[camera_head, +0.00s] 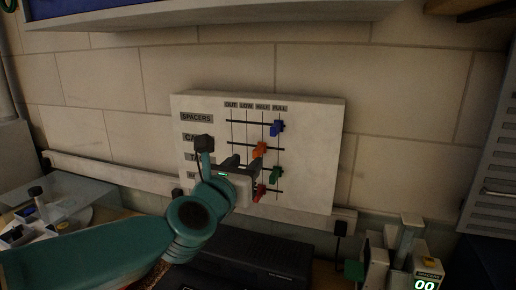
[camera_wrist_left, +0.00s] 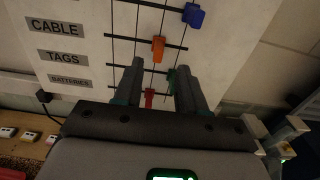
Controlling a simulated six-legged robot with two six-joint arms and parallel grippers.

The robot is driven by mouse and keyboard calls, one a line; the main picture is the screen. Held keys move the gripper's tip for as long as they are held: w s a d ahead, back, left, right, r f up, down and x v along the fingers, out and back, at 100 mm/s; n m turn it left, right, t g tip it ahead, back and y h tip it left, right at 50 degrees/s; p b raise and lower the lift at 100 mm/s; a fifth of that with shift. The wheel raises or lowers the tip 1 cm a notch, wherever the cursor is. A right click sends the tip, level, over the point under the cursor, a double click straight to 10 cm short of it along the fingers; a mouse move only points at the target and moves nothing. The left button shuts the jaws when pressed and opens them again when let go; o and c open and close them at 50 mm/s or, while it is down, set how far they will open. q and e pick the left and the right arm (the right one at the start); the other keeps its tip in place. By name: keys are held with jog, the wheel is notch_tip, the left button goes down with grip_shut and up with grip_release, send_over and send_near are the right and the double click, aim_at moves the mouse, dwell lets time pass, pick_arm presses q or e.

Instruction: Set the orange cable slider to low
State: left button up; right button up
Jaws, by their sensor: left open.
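The orange cable slider (camera_head: 260,148) sits on the CABLE row of the white wall panel (camera_head: 315,150), at the HALF column line. It also shows in the left wrist view (camera_wrist_left: 158,49). My left gripper (camera_head: 246,162) is open and empty in front of the panel. In the left wrist view its two fingers (camera_wrist_left: 160,68) point at the panel, with the orange slider just beyond the tips and between them in the picture. I cannot tell whether a finger touches it. The gripper partly covers the row labels in the head view. My right gripper is not in view.
The blue slider (camera_head: 277,128) is above at FULL. The green slider (camera_head: 276,175) is below at FULL, and the red slider (camera_head: 259,193) is lower at HALF, both close to my fingers. A device with a green display (camera_head: 425,285) stands at lower right.

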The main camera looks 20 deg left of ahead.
aim_at(254, 153)
pick_arm(q)
jog(key=w+p, duration=0.2)
jog(key=w, duration=0.5)
jog(key=shift+w+d, duration=0.1)
jog(key=shift+w, duration=0.5)
jog(key=shift+s, duration=0.1)
